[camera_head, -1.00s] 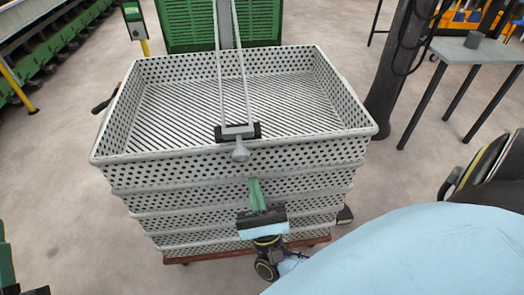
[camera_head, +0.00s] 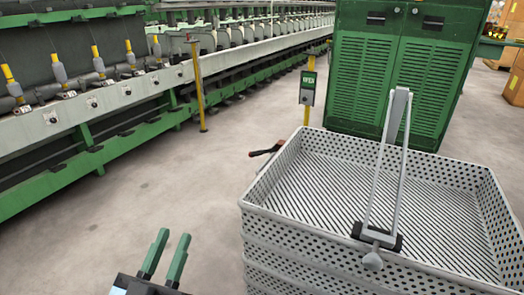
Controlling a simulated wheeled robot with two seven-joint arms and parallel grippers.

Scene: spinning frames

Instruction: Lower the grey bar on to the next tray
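The grey bar (camera_head: 398,110) stands raised and tilted over the perforated grey tray (camera_head: 300,223), with two thin rods running down to a black fitting (camera_head: 377,236) at the tray's front rim. A grey knob (camera_head: 372,261) sits just below the fitting. I cannot tell where the rods are fixed at their upper end. The tray is the top of a stack and looks empty. My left gripper (camera_head: 173,237), with green fingers, is at the bottom, left of the stack and clear of it. Its fingers are apart with nothing between them. My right gripper is out of view.
A green cabinet (camera_head: 395,70) stands behind the stack. A yellow post with a control box (camera_head: 308,88) is at its back left. A long spinning machine (camera_head: 80,110) runs along the left. A dark-handled item (camera_head: 266,149) shows beside the stack. The floor between is clear.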

